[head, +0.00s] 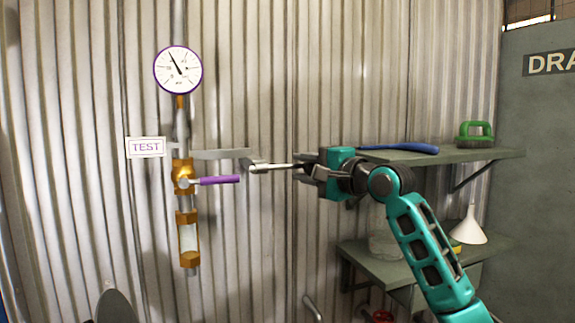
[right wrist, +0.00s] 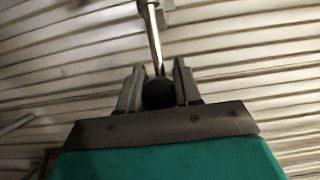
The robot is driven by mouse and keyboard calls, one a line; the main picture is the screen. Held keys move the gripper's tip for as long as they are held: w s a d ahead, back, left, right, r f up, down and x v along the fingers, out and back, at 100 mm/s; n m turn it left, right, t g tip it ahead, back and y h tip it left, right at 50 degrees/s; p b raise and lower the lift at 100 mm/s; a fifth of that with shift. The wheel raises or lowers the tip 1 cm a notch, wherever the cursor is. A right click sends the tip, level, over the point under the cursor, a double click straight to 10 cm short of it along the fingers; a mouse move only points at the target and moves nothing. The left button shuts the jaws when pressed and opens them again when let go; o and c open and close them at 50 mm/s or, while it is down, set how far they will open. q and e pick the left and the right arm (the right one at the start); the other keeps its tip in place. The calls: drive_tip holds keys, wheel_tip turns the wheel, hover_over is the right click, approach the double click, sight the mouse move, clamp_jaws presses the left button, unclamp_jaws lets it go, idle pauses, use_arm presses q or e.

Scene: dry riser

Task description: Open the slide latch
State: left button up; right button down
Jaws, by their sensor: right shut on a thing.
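My right gripper (head: 308,169) is in front of the corrugated wall. It is shut on a dark round knob, which shows between the fingers in the right wrist view (right wrist: 158,94). A thin bright metal rod (right wrist: 154,40) runs from this knob; in the head view the rod (head: 270,168) points left from my fingers. A grey flat bar (head: 222,154) lies behind the rod's left end. I cannot tell whether bar and rod are joined, or which part is the slide latch. My left gripper is not in view.
Left of the rod are a brass valve (head: 183,172) with a purple lever (head: 219,180), a round gauge (head: 178,70) and a TEST sign (head: 146,147). At right, a shelf (head: 500,154) holds a blue tool (head: 405,148) and a green-handled brush (head: 475,132). A lower shelf (head: 490,248) holds a white funnel (head: 472,228).

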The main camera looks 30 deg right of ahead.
drive_tip(key=c, duration=0.8)
unclamp_jaws()
drive_tip(key=shift+s, duration=0.1)
drive_tip(key=s, duration=0.4)
drive_tip(key=s+d+b, duration=0.1)
drive_tip(key=s, duration=0.3)
drive_tip(key=s+d+b, duration=0.1)
drive_tip(key=s, duration=0.3)
drive_tip(key=shift+s, duration=0.3)
